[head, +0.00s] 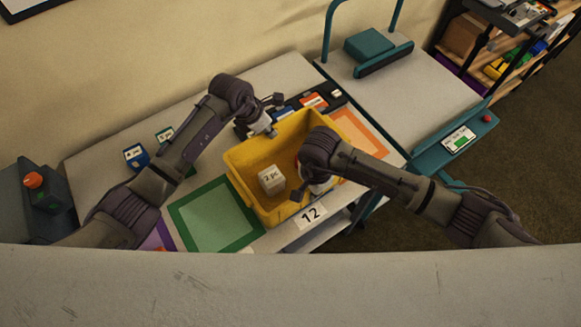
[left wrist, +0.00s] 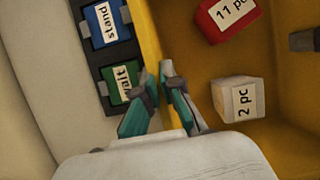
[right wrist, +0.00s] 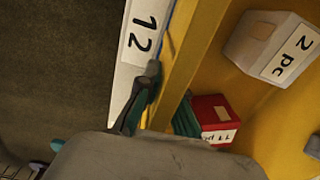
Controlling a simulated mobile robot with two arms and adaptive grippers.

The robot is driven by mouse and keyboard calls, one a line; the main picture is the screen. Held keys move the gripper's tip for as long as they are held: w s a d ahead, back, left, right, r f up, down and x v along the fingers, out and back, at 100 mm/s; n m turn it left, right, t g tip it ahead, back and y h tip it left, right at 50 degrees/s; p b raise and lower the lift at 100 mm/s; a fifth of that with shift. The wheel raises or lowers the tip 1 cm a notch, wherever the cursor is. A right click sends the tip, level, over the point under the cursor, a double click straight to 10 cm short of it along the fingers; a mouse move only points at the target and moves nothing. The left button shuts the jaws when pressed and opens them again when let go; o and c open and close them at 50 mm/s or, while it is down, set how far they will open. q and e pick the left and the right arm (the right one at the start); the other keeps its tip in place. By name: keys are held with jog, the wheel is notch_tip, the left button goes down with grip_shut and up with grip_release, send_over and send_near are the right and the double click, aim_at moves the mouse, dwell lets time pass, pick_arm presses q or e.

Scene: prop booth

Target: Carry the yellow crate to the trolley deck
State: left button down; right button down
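The yellow crate (head: 240,160) stands on the table, between my two grippers. It holds a white block marked "2 pc" (head: 271,180), and the left wrist view also shows a red box marked "11 pc" (left wrist: 226,16) in it. My left gripper (left wrist: 153,72) is at the far wall, one finger on each side, closed on it. My right gripper (right wrist: 170,85) straddles the near wall beside the "12" label, its fingers against both faces; in the head view my wrist partly hides it. The trolley's grey deck (head: 425,95) is to the right of the table.
A teal box (head: 378,45) and handle (head: 328,35) occupy the trolley's far side; the deck's middle is clear. Flat green (head: 185,212) and orange (head: 372,145) squares mark the table on either side of the crate. A dark tray (head: 335,95) lies behind it. Shelving (head: 470,35) stands at upper right.

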pick_arm(q)
jog(key=shift+r, duration=0.25)
pick_arm(e)
jog(key=shift+w+r, duration=0.1)
jog(key=shift+r, duration=0.15)
